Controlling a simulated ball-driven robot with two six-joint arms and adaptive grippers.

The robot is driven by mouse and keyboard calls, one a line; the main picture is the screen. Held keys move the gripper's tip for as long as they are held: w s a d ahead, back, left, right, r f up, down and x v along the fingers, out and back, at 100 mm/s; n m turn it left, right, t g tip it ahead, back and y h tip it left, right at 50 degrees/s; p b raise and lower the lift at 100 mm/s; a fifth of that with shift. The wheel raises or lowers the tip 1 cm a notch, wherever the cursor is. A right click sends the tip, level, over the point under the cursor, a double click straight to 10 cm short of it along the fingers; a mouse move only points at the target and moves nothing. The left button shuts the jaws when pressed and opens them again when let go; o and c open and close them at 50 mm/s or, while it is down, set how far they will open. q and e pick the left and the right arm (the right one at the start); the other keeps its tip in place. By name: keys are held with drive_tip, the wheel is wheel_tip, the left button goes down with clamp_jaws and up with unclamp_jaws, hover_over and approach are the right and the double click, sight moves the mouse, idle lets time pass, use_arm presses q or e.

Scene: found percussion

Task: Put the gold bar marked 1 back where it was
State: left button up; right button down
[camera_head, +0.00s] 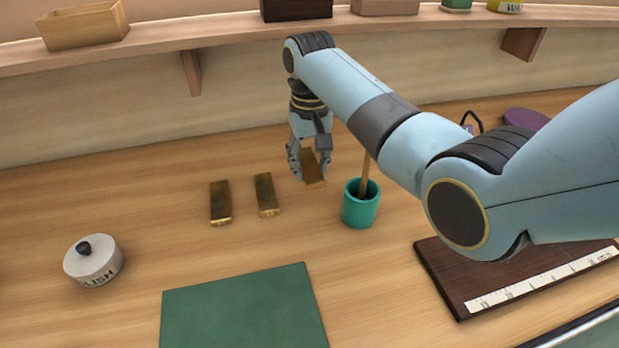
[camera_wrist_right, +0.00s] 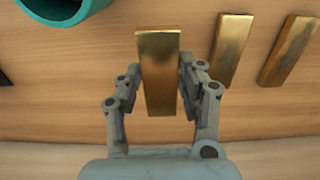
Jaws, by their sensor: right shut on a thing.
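My right gripper (camera_head: 308,172) is shut on a gold bar (camera_head: 314,168), its fingers on the bar's two long sides. The held bar (camera_wrist_right: 159,70) looks larger than the others in the right wrist view. I cannot tell exactly how far it is above the wooden table. Two other gold bars lie side by side on the table to its left in the head view, a nearer one (camera_head: 266,195) and a farther one (camera_head: 220,203). They also show in the wrist view, at the right. No number is readable on any bar. My left gripper is not in view.
A teal cup (camera_head: 360,208) with a stick in it stands just right of the held bar. A green mat (camera_head: 243,311), a round lidded tin (camera_head: 93,262) and a dark board with a white marked strip (camera_head: 540,283) lie nearer. A shelf (camera_head: 230,30) runs behind.

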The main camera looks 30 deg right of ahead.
sight(310, 192)
drive_tip(key=shift+w+f, duration=0.15)
drive_tip(key=shift+f, duration=2.4)
drive_tip(key=c, duration=0.8)
unclamp_jaws()
drive_tip(key=shift+f, duration=0.15)
wheel_tip(310, 192, up, 12)
drive_tip(key=shift+r, duration=0.15)
